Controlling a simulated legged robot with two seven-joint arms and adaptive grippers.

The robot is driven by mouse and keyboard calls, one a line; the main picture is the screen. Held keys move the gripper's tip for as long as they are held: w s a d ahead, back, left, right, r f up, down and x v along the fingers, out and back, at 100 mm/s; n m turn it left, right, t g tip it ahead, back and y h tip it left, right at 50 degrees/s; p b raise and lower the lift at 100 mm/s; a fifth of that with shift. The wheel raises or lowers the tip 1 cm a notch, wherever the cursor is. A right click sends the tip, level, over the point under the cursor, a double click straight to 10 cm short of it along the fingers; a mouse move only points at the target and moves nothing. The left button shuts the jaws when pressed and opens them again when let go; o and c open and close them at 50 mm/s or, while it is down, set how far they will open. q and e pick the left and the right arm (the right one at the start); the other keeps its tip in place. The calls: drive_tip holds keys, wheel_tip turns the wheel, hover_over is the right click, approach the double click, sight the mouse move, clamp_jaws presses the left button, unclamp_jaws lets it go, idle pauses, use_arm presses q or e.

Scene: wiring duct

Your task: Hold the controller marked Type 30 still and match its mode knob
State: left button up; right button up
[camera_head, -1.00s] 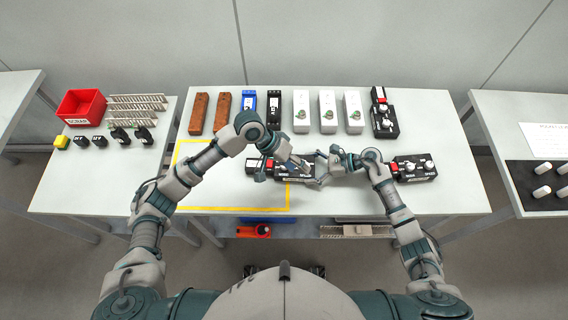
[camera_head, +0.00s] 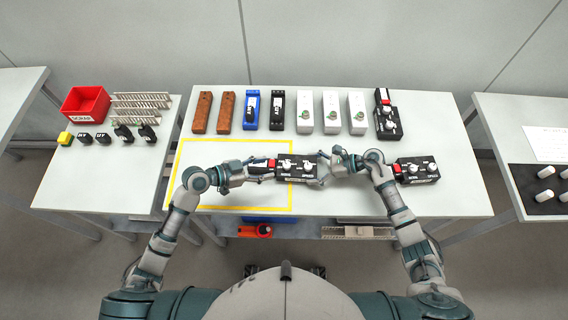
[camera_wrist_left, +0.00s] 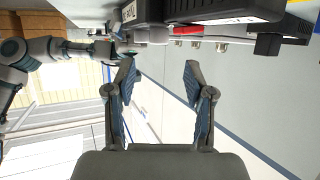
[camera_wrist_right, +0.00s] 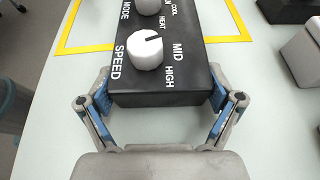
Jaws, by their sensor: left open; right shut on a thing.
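In the right wrist view the jaws (camera_wrist_right: 162,95) flank the controller (camera_wrist_right: 165,85).
A second controller (camera_head: 417,170) lies to the right and a third (camera_head: 387,118) stands at the back. Brown, blue, black and white modules (camera_head: 305,112) line the back. A yellow outline (camera_head: 230,209) marks the table's left part. A red bin (camera_head: 85,103) is on the left table.

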sight(285, 165)
use_arm(q)
drive_tip(key=x, duration=0.8)
drive_tip(key=shift+s+f, duration=0.1)
clamp_jaws()
